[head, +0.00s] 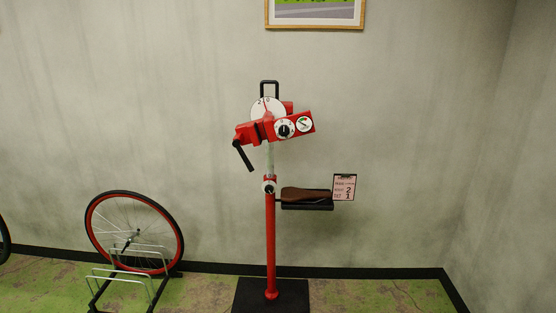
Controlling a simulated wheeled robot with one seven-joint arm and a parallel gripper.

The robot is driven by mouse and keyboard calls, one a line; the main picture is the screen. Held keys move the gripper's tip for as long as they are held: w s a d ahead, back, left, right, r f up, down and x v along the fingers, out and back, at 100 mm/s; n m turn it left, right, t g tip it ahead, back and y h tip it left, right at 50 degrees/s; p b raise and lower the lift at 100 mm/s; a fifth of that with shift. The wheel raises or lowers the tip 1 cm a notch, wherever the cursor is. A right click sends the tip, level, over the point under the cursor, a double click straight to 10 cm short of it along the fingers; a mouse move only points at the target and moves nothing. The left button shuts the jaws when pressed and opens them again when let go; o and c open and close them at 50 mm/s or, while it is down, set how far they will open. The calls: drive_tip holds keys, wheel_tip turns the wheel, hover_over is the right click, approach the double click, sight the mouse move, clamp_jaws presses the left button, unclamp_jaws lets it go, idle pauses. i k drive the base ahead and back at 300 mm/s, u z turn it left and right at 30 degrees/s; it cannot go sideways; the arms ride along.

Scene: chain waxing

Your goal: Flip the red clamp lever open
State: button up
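A red repair stand (271,235) rises from a black base plate (250,296) near the middle of the head view. Its red clamp head (264,130) sits tilted on top, with red jaw parts at its left end. The head carries a white dial (265,106), a black knob (285,131) on a white disc and a small round gauge (305,124). A separate red lever cannot be told apart from the red head at this size. My gripper is not in view.
A tray (308,206) with a brown item (304,195) juts right from the post, with a small sign (344,187) at its end. A bicycle wheel (135,232) stands in a metal rack (122,282) at left. The floor to the right is clear.

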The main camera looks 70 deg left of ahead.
sight(236, 142)
drive_tip(key=u, duration=2.7)
drive_tip(key=k, duration=0.65)
drive_tip(key=z, duration=0.25)
drive_tip(key=i, duration=1.75)
drive_tip(key=u, duration=0.85)
